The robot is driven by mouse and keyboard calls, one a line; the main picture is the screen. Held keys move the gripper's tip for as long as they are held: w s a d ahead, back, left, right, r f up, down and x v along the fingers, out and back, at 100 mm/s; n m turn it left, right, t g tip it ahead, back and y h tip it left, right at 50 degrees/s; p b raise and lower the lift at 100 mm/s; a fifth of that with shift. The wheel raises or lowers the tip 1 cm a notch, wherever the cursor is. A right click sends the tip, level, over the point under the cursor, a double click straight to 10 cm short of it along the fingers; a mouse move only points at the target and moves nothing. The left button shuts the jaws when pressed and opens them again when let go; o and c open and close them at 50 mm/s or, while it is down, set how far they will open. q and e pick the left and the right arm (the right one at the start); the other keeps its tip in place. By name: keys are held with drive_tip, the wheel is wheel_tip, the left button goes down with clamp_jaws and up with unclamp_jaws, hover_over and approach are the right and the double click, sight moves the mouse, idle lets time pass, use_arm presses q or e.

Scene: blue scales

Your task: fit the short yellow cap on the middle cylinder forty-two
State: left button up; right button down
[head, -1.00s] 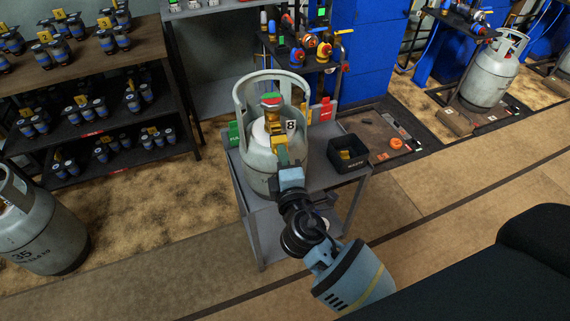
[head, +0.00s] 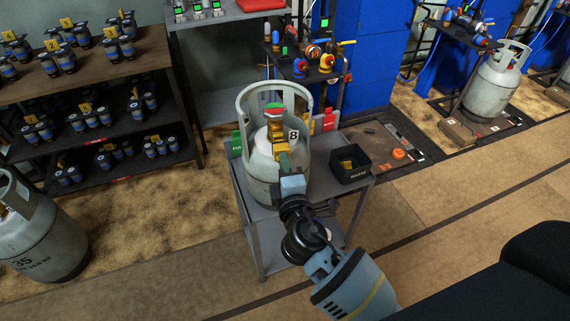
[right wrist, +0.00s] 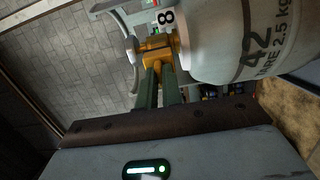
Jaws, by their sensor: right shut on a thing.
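The middle cylinder (head: 262,178) is a grey gas bottle with a collar, standing upright on a small grey cart. The right wrist view shows 42 on its side (right wrist: 252,45). A tag with an 8 hangs by its valve. My right gripper (head: 284,160) reaches to the valve from the front, its green fingers shut on a short yellow cap (head: 277,141). In the right wrist view, the cap (right wrist: 153,56) is at the fingertips (right wrist: 157,72), against the brass-coloured valve. I cannot tell whether it is seated. My left gripper is not in view.
A black bin (head: 350,176) with yellow pieces stands on the cart (head: 318,200), right of the cylinder. Cylinder 35 (head: 40,235) stands at left, another cylinder (head: 497,82) at far right. Shelves with small valves (head: 95,70) stand behind left. The floor in front is clear.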

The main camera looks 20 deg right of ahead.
drive_tip(key=shift+w+d+b, duration=0.15)
drive_tip(key=shift+w, duration=0.75)
drive_tip(key=shift+w+d+b, duration=0.15)
drive_tip(key=shift+w, duration=0.7)
idle(0.6)
drive_tip(key=c, duration=1.5)
unclamp_jaws()
drive_tip(key=shift+s, duration=0.15)
drive_tip(key=s+a, duration=0.1)
drive_tip(key=s, duration=0.6)
drive_tip(key=shift+s, duration=0.25)
drive_tip(key=shift+a, duration=0.1)
